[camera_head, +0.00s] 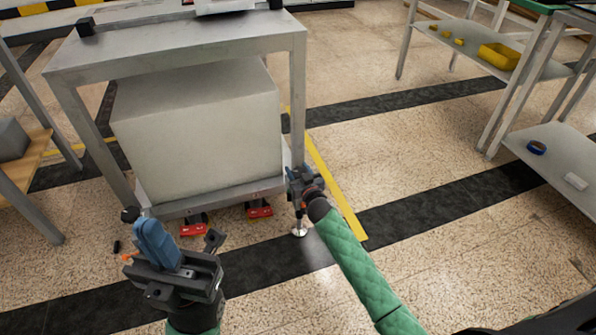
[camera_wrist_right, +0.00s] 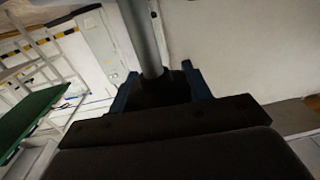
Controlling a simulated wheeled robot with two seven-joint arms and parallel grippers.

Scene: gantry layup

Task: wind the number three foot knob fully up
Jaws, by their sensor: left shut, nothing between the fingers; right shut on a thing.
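A grey metal table (camera_head: 180,50) holds a large pale block on its low shelf. At its front right leg, my right gripper (camera_head: 300,180) is shut on a dark knob. In the right wrist view the dark knob (camera_wrist_right: 160,92) sits between my blue fingers, with a grey post rising from it. The gripper hides most of the knob in the head view. Below it a thin stem ends in a round metal foot (camera_head: 299,232) at the floor. No number is readable on the knob. My left gripper (camera_head: 152,232) is shut and empty, in front of the table's left side.
The pale block (camera_head: 200,135) fills the space under the tabletop. Two red items (camera_head: 259,211) sit under the low shelf's front edge. A wooden-topped bench (camera_head: 30,160) stands at left. Shelving with a yellow bin (camera_head: 500,56) stands at right.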

